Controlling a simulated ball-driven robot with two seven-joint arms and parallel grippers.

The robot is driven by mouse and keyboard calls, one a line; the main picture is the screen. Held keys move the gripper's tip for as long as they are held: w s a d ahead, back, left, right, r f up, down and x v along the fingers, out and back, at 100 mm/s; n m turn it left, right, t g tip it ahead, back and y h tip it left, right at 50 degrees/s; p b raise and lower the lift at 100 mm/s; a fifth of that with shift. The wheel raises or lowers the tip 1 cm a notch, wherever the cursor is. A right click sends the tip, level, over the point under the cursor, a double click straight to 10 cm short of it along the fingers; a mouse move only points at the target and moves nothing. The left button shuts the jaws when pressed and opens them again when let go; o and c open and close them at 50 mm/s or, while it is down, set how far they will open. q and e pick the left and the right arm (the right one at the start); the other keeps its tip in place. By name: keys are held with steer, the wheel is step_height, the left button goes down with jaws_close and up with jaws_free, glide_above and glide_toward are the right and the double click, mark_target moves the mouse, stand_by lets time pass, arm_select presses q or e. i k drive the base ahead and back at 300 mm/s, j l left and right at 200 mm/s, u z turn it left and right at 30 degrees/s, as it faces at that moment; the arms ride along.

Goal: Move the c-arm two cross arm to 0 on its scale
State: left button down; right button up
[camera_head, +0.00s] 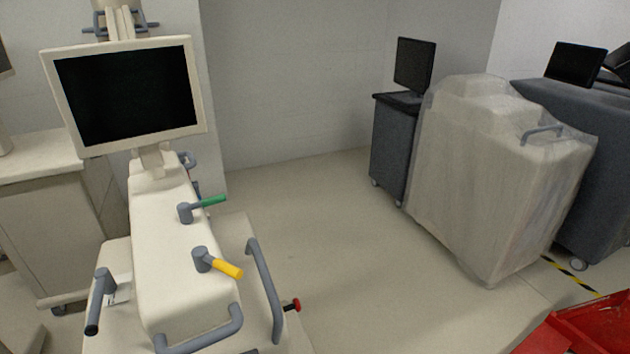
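A white wheeled medical unit stands close in front of me at the left; its cream body (165,235) looks like part of a c-arm. It carries a green-tipped lever (212,201), a yellow-tipped lever (224,266), a black-tipped lever (98,300) at its left side, grey handle bars (265,290) and a red knob (294,305). A dark monitor (125,95) stands on it. I cannot make out a scale or tell which part is the cross arm, nor whether this is c-arm two. Neither of my grippers is in view.
A cart under a clear cover (490,170) stands at the right, beside a dark cart with a monitor (395,145). Another dark cart (605,140) is behind it. A red bin (580,330) is at the lower right. The floor (345,235) between is free.

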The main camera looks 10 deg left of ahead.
mark_target(176, 302)
steer(key=j+u, duration=0.15)
steer(key=u, duration=1)
